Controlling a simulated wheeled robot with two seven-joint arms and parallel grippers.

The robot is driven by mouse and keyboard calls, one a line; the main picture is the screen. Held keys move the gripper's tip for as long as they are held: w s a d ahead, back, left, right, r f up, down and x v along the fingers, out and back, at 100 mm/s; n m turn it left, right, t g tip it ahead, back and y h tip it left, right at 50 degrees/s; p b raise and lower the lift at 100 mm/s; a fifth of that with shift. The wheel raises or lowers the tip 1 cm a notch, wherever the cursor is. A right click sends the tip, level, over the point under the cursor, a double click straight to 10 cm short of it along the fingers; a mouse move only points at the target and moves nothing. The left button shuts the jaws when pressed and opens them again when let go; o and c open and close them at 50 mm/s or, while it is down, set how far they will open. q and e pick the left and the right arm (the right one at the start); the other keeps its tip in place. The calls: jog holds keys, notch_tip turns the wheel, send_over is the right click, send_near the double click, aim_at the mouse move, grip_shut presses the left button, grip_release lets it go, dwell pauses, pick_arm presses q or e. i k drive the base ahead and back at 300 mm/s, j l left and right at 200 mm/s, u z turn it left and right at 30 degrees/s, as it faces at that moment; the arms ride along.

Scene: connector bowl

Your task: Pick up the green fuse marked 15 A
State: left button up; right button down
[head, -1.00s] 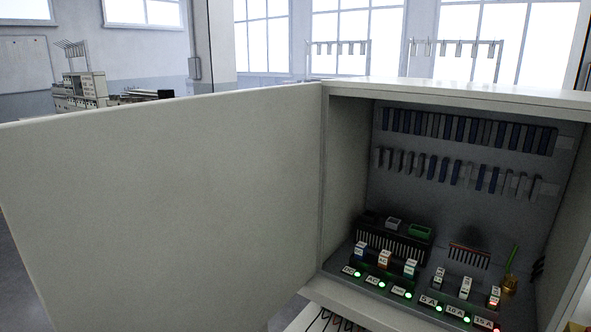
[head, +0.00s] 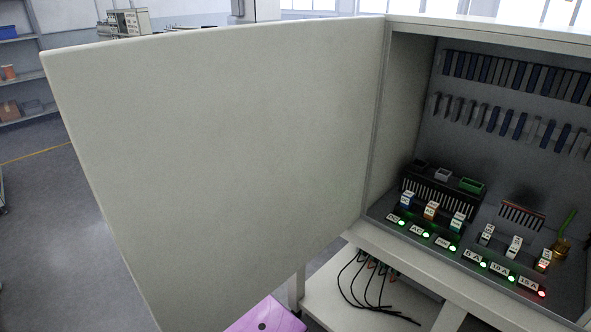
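The 15 A label (head: 526,282) is at the front right inside the open cabinet, and a red light (head: 542,294) glows beside it. A white-topped piece (head: 544,258) with a reddish glow stands behind that label. The 5 A label (head: 473,256) and 10 A label (head: 499,269) have green lights. I cannot make out a green fuse marked 15 A. A green-rimmed socket (head: 472,185) and a thin green stick (head: 568,221) in a brass-coloured base show in the cabinet. Neither of my grippers is in view.
The cabinet's wide open door (head: 220,150) fills the left and middle of the view. Below the cabinet, a white shelf (head: 340,290) carries black cables (head: 370,290). A purple surface (head: 265,316) shows at the bottom. Open floor (head: 60,230) lies left of the door.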

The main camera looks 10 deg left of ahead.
aim_at(543, 260)
jog(key=i+j+z, duration=0.2)
jog(key=j+z, duration=0.3)
jog(key=j, duration=0.35)
jog(key=j+z, duration=0.45)
jog(key=j, duration=0.4)
jog(key=k+j+z, duration=0.1)
jog(key=j+z, duration=0.4)
jog(key=j, duration=0.4)
jog(key=l+u, duration=0.1)
jog(key=l, duration=0.55)
jog(key=l+u, duration=0.1)
jog(key=l, duration=0.55)
jog(key=k+l, duration=0.15)
jog(key=l, duration=0.5)
jog(key=l+u, duration=0.15)
jog(key=l, duration=0.5)
jog(key=k, duration=0.05)
